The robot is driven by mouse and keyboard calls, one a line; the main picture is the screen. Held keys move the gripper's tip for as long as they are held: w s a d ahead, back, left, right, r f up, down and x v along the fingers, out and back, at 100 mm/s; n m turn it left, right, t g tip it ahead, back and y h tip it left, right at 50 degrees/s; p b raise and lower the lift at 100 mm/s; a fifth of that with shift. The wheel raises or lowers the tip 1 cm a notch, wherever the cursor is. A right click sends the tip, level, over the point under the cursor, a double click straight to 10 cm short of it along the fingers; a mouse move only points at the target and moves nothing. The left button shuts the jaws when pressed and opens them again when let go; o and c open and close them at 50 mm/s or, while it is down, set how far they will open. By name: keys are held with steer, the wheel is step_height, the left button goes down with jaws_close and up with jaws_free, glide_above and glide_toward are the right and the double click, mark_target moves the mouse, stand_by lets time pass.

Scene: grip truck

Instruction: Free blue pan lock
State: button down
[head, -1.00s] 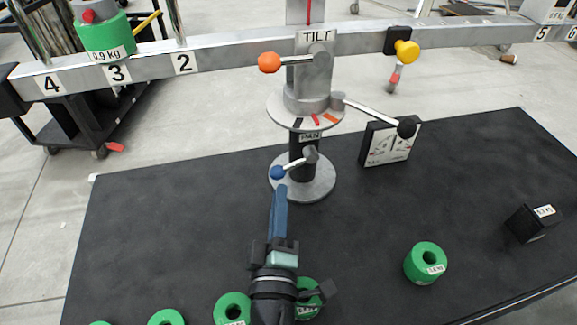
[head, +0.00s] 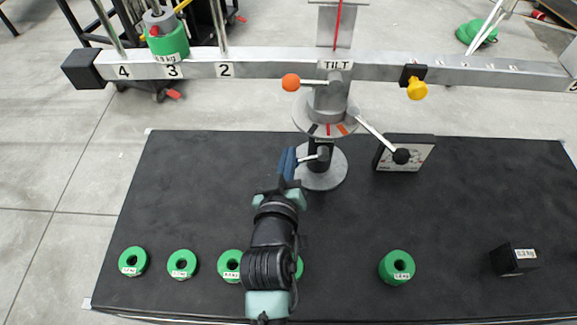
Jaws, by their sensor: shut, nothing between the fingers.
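The pan lock is a short grey lever (head: 312,157) low on the centre post, just above its round foot (head: 322,176). The lever points left. Its blue knob cannot be told apart from my blue fingers in the head view. My gripper (head: 289,162) is shut with nothing between its fingers. Its fingertips are at the left end of the lever; whether they touch it I cannot tell. The PAN label is hardly visible under the round dial plate (head: 326,121).
Above is the TILT lever with an orange knob (head: 291,82) on the numbered beam (head: 250,70). A black-knobbed lever (head: 402,156) reaches right, before a gauge box (head: 405,146). Green weights (head: 133,261) and a black block (head: 514,261) stand on the black table (head: 200,190).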

mark_target(297, 160)
steer(key=x, duration=0.5)
steer(key=shift+b, duration=0.35)
steer(key=f, duration=0.1)
steer(key=s+d+f, duration=0.1)
steer(key=shift+s+f, duration=0.2)
steer(key=shift+f, duration=0.05)
steer(key=shift+s+d+f, duration=0.2)
steer(key=shift+s+f, duration=0.05)
steer(key=shift+f, duration=0.1)
